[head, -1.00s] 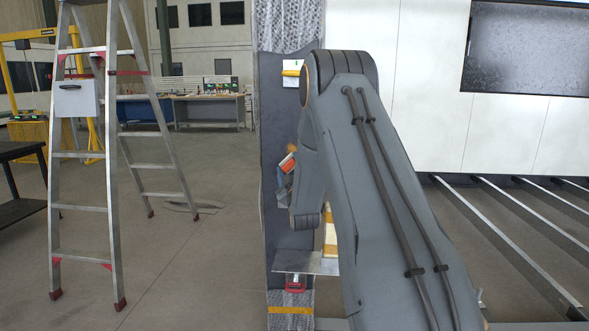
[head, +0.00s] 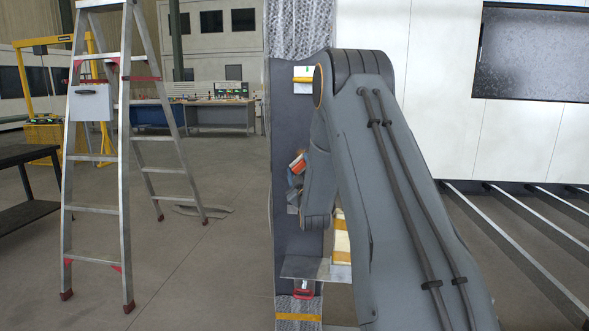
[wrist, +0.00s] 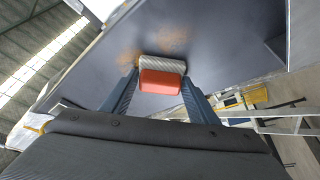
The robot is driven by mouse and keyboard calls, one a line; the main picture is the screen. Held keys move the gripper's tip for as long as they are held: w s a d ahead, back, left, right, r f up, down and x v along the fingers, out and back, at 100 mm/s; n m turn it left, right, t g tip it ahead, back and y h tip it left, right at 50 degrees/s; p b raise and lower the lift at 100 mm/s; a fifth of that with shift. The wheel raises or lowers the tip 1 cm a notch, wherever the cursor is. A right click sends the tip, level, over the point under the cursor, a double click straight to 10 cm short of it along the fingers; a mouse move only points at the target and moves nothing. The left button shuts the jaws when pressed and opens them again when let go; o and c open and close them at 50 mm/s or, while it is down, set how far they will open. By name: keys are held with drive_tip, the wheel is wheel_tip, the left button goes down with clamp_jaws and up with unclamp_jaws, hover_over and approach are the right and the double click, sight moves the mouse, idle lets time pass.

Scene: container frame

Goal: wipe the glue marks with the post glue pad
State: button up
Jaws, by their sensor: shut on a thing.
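My gripper (wrist: 161,88) is shut on the post glue pad, its two blue-grey fingers on either side of it. The pad (wrist: 161,80) has an orange-red block and a pale striped face, close to the post's grey panel (wrist: 220,50); I cannot tell whether it touches. Brown-orange glue marks (wrist: 152,42) spread over the panel above and left of the pad in the wrist view. In the head view the pad (head: 297,162) shows orange before the grey post (head: 290,120), and my arm hides most of the gripper.
A stepladder (head: 122,150) stands at the left, beside a dark table (head: 25,165). A metal ledge (head: 305,267) juts from the post's lower part. Metal rails (head: 510,235) run along the floor at the right.

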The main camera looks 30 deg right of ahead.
drive_tip(key=shift+s+d+r, duration=0.8)
drive_tip(key=shift+s+d, duration=0.95)
drive_tip(key=shift+d, duration=0.85)
drive_tip(key=shift+w+a+b, duration=0.35)
drive_tip(key=shift+w+a, duration=0.4)
drive_tip(key=shift+a, duration=0.4)
drive_tip(key=shift+w+a+b, duration=0.35)
drive_tip(key=shift+w+a, duration=0.4)
drive_tip(key=shift+a, duration=0.35)
drive_tip(key=shift+w+a+b, duration=0.35)
drive_tip(key=shift+w+a, duration=0.4)
drive_tip(key=shift+a, duration=0.4)
drive_tip(key=s+a+p, duration=0.1)
drive_tip(key=s+a, duration=0.2)
drive_tip(key=s, duration=0.2)
drive_tip(key=shift+a, duration=0.2)
drive_tip(key=shift+s, duration=0.1)
drive_tip(key=shift+s+a, duration=0.4)
drive_tip(key=shift+s, duration=0.2)
drive_tip(key=shift+s+a, duration=0.4)
drive_tip(key=shift+s, duration=0.2)
